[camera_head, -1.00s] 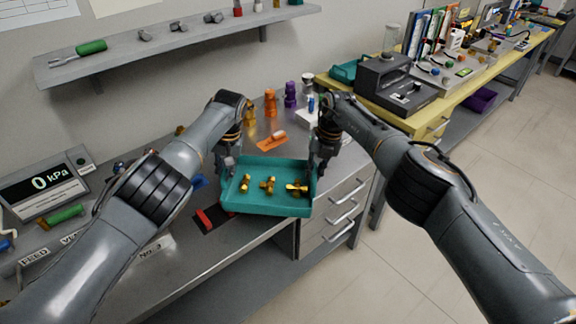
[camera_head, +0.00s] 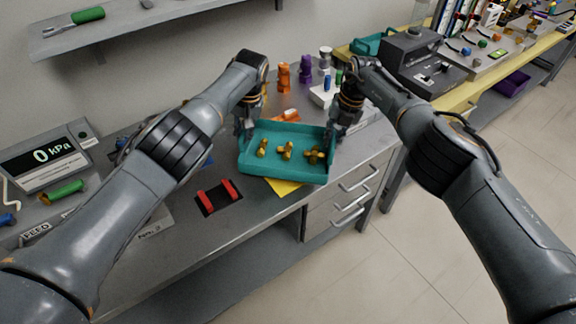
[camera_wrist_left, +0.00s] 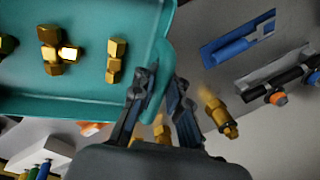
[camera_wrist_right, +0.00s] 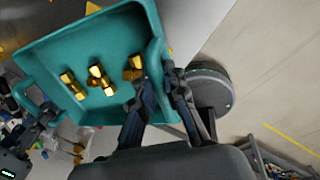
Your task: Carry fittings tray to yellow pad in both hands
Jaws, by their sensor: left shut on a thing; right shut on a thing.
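The teal fittings tray (camera_head: 262,172) holds three brass fittings (camera_head: 286,151) and looks about level. My left gripper (camera_head: 246,134) is shut on the tray's left wall, which also shows in the left wrist view (camera_wrist_left: 158,50). My right gripper (camera_head: 336,141) is shut on the opposite wall, seen too in the right wrist view (camera_wrist_right: 152,38). The yellow pad (camera_head: 284,187) shows as a strip below the tray's near edge, and the tray hides most of it. I cannot tell how far the tray is above the pad.
A black mat with red blocks (camera_head: 218,197) lies left of the tray. Orange (camera_head: 284,78) and purple (camera_head: 306,72) fittings and a white holder (camera_head: 322,95) stand behind it. The pressure display (camera_head: 45,158) is at far left. The bench's front edge and drawers (camera_head: 345,190) are close by.

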